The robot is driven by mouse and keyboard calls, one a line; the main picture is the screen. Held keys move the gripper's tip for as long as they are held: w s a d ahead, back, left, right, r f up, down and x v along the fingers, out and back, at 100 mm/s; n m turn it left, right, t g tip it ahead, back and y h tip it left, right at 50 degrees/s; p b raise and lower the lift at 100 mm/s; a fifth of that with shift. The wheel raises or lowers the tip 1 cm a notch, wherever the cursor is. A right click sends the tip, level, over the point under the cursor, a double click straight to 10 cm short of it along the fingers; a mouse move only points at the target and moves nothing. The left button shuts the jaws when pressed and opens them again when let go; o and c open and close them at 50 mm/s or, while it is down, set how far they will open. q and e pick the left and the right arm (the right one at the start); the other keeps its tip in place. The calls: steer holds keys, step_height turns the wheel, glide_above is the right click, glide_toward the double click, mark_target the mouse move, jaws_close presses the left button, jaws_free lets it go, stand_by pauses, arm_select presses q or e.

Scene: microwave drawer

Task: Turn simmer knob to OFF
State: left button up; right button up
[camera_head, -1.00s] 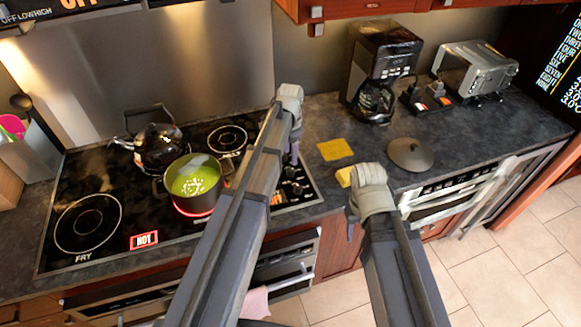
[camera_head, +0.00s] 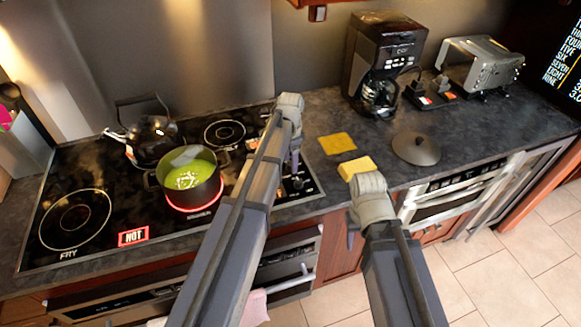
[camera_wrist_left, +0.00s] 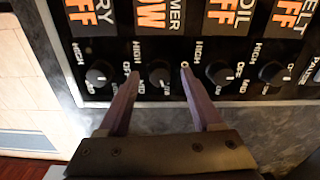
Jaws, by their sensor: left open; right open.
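The simmer knob (camera_wrist_left: 160,73) is a dark round knob below a display whose visible letters read "MER" and "OW". In the left wrist view my left gripper (camera_wrist_left: 161,62) is open, with one finger to each side of this knob. I cannot tell how close the fingers are to it. In the head view my left gripper (camera_head: 291,160) hangs over the stove's control strip and hides part of it. My right gripper (camera_head: 353,235) is open and empty in front of the counter edge, its fingers mostly hidden.
Other knobs (camera_wrist_left: 100,73) (camera_wrist_left: 220,72) flank the simmer knob closely. A pot (camera_head: 191,180) of green food stands on a red-glowing burner, near my left arm. A kettle (camera_head: 152,142) is behind it. A yellow sponge (camera_head: 357,167) and a dark lid (camera_head: 416,149) lie on the counter.

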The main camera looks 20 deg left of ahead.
arm_select(q)
steer(key=shift+f, duration=0.2)
steer(key=shift+c, duration=0.2)
jaws_close()
stand_by(0.4)
